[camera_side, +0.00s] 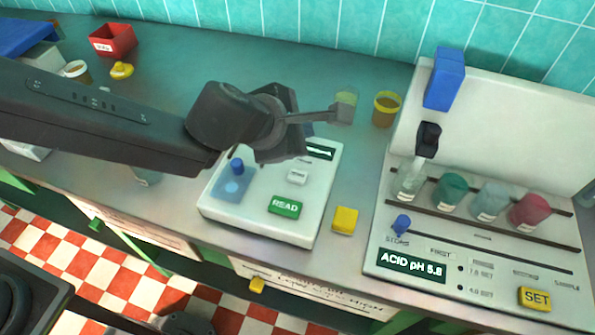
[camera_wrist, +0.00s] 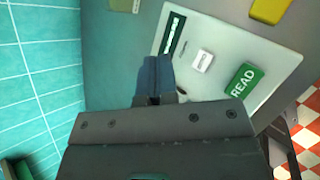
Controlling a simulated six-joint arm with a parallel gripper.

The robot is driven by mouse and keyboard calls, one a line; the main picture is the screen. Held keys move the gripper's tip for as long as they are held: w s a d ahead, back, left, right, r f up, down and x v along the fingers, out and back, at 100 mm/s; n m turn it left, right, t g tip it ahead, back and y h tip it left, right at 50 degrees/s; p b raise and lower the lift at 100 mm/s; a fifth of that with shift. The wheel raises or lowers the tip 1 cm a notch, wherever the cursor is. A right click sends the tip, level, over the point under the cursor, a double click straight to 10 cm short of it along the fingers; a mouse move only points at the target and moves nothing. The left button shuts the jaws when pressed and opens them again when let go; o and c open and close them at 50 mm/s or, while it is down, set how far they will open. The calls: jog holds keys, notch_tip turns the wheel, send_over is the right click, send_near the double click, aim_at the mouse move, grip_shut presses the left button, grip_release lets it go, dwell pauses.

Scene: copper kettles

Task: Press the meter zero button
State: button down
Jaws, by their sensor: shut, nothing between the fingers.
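A pale meter (camera_side: 250,215) lies on the bench at the middle of the side view and also shows in the wrist view (camera_wrist: 265,65). A small white button (camera_side: 297,177) sits on it between the dark display (camera_side: 319,152) and the green READ button (camera_side: 285,206); its lettering is too small to read. The white button also shows in the wrist view (camera_wrist: 203,60), right of the fingers. My gripper (camera_side: 341,113) is shut and empty, raised above the bench beyond the meter's back edge. In the wrist view my gripper (camera_wrist: 154,72) is apart from the button.
A blue knob (camera_side: 237,166) stands on the meter's left part. A yellow block (camera_side: 345,220) lies beside the meter. An amber jar (camera_side: 386,108) stands behind, and a pH rack (camera_side: 395,257) with several coloured beakers is to the right. A tiled wall bounds the back.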

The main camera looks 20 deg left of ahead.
aim_at(299, 177)
jog(key=shift+f, duration=4.05)
jog(key=shift+f, duration=0.1)
jog(key=shift+f, duration=0.3)
jog(key=shift+f, duration=0.5)
jog(key=shift+r, duration=0.9)
jog(key=shift+r, duration=2.55)
